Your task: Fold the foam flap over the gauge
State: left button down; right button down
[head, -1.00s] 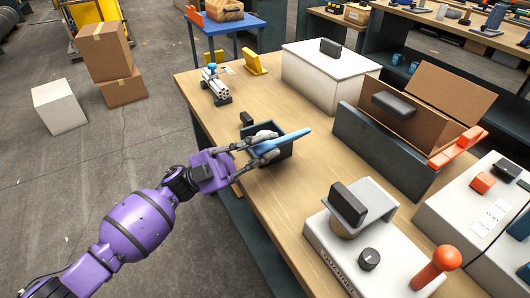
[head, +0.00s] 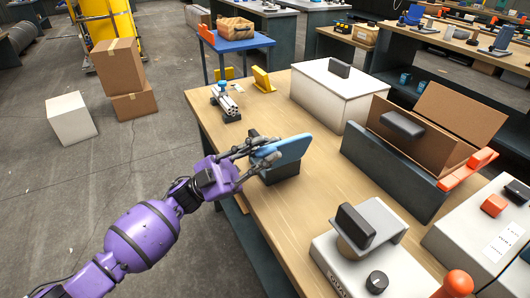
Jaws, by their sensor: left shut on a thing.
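A blue foam flap (head: 287,150) stands tilted over a small dark case (head: 285,172) near the left edge of the wooden table, its broad face partly showing. My left gripper (head: 264,157) is at the flap's left end, with its grey fingers shut on it. The gauge cannot be made out; the flap, the fingers and the case wall cover the inside of the case. My right gripper is not in view.
A silver-tubed device (head: 228,103) and a yellow bracket (head: 263,79) stand farther back on the table. To the right are a white box (head: 338,95), a dark bin (head: 385,170) with an open carton, and a grey unit (head: 360,255). Bare tabletop (head: 320,188) lies beside the case.

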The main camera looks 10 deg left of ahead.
pick_arm(q)
jog(key=shift+w+a, duration=0.1)
jog(key=shift+w, duration=0.05)
jog(key=c, duration=1.6)
grip_release()
jog(key=shift+f, duration=0.15)
jog(key=shift+c, duration=0.2)
jog(key=v, duration=1.2)
